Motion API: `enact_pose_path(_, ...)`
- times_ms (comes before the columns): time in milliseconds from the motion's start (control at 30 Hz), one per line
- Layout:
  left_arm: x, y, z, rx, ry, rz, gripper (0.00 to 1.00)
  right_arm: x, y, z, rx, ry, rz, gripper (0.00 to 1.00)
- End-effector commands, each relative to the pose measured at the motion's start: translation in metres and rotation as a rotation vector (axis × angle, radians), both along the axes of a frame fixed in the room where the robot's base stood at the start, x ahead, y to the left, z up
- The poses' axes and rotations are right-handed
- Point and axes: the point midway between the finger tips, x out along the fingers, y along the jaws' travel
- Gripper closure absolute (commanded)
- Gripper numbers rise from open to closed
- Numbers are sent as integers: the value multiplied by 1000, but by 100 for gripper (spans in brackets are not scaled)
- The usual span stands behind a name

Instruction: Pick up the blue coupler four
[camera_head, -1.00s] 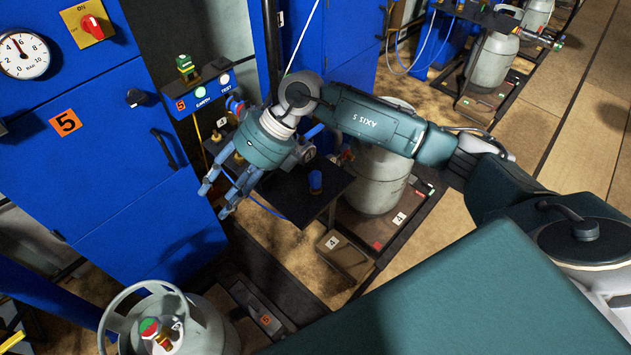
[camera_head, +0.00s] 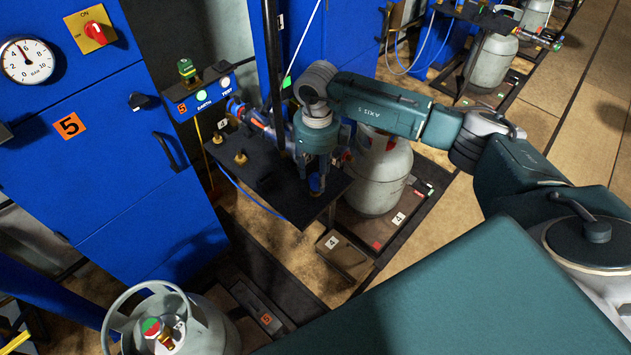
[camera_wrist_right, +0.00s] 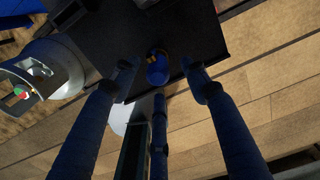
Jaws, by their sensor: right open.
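The blue coupler (camera_head: 316,183) stands on the dark table (camera_head: 262,205) near its right edge. In the right wrist view the blue coupler (camera_wrist_right: 158,68) shows from above with a brass-coloured part on its top. My right gripper (camera_head: 316,172) is above the coupler, pointing down. In the right wrist view its fingers (camera_wrist_right: 160,95) are spread open, with the coupler beyond the tips and between them. I cannot tell whether any finger touches it. My left gripper is not in view.
Brass fittings (camera_head: 239,158) and a dark block stand on the table left of the gripper. A grey gas cylinder (camera_head: 378,180) is just right of the table. A blue cabinet (camera_head: 80,190) stands at the left. Another cylinder (camera_head: 205,325) is at the lower left.

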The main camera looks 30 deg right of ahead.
Motion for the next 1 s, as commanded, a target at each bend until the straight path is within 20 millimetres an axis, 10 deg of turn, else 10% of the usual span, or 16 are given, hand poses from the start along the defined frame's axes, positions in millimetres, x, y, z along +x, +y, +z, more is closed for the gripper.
enact_pose_path(467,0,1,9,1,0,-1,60,-1,1,-32,0,0,1,55)
enact_pose_path(700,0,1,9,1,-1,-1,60,-1,1,-31,0,0,0,98)
enact_pose_path(1000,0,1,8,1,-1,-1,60,-1,1,-30,0,-1,0,100)
